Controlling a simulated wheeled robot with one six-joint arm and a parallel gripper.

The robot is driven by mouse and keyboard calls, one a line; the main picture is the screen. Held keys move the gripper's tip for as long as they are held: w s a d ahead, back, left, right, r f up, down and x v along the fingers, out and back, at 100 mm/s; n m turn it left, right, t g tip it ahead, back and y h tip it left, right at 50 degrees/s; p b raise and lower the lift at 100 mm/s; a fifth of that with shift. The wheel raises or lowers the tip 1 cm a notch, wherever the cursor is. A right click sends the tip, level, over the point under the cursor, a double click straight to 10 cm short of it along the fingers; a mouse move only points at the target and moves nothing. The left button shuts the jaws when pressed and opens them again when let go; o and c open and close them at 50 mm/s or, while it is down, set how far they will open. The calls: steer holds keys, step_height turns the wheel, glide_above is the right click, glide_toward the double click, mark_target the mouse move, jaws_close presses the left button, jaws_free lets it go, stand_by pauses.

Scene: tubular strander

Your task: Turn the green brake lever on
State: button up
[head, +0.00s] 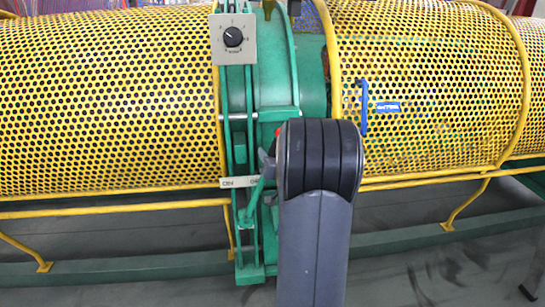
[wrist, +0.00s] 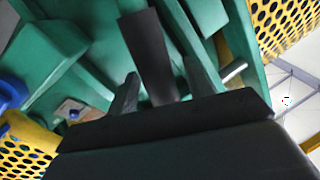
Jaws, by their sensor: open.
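The green brake lever (head: 258,198) appears to be the slanted green bar just below the small white label plate on the green frame; its upper end is hidden behind my arm. In the head view my gripper (head: 266,165) shows only in part, at the left edge of my arm, close to the frame and the plate. In the wrist view my gripper (wrist: 163,86) is open. A dark flat bar (wrist: 150,50) reaches down between its two fingers; it may be the lever in shadow. I cannot tell whether the fingers touch it.
Yellow perforated guards (head: 105,100) flank the green frame (head: 275,65). A grey box with a rotary knob (head: 233,38) is above. A blue handle (head: 364,105) is on the right guard. A small red part (head: 278,132) sits beside my arm. Yellow rails (head: 110,212) run below; the floor is grey.

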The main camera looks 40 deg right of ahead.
jaws_close()
stand_by(0.4)
